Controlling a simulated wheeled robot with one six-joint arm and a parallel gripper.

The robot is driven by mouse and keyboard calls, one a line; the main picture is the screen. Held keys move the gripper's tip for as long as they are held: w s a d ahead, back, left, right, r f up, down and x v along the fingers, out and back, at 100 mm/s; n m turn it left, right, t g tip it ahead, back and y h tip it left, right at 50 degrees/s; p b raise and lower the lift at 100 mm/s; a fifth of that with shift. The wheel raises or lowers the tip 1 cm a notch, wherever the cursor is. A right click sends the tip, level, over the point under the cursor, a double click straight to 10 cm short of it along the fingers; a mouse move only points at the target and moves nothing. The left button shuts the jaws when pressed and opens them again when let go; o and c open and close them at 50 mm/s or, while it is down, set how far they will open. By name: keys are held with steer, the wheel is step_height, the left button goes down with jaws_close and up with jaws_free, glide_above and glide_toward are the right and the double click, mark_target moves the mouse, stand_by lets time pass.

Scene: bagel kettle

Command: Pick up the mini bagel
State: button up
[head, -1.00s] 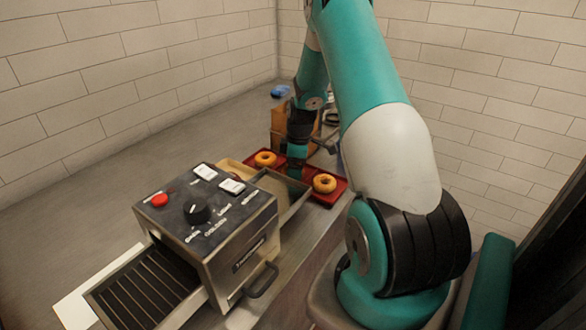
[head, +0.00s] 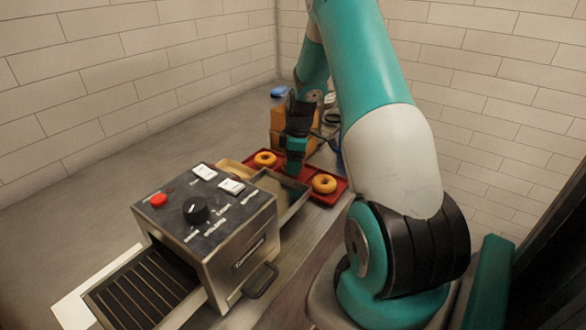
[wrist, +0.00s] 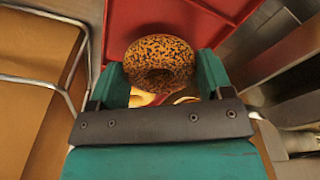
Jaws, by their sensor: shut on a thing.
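A small bagel with dark specks (wrist: 160,65), the mini bagel by its look, is between the two teal fingers of my gripper (wrist: 162,82) in the wrist view. The gripper is shut on it. In the head view my gripper (head: 295,163) is over the red tray, between two plain golden bagels, one at the back left (head: 265,159) and one at the front right (head: 324,184). The held bagel cannot be made out there. Pale shapes partly hidden behind the gripper bar in the wrist view are unclear.
The red tray (head: 318,197) also shows in the wrist view (wrist: 120,22). A metal toaster (head: 232,247) with a knob and switches stands in front of it at left. An orange-brown box (head: 283,123) and a blue item (head: 280,92) are behind. The counter at left is clear.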

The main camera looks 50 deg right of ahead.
step_height(320, 180, up, 17)
steer(key=b, duration=0.2)
steer(key=shift+r, duration=0.2)
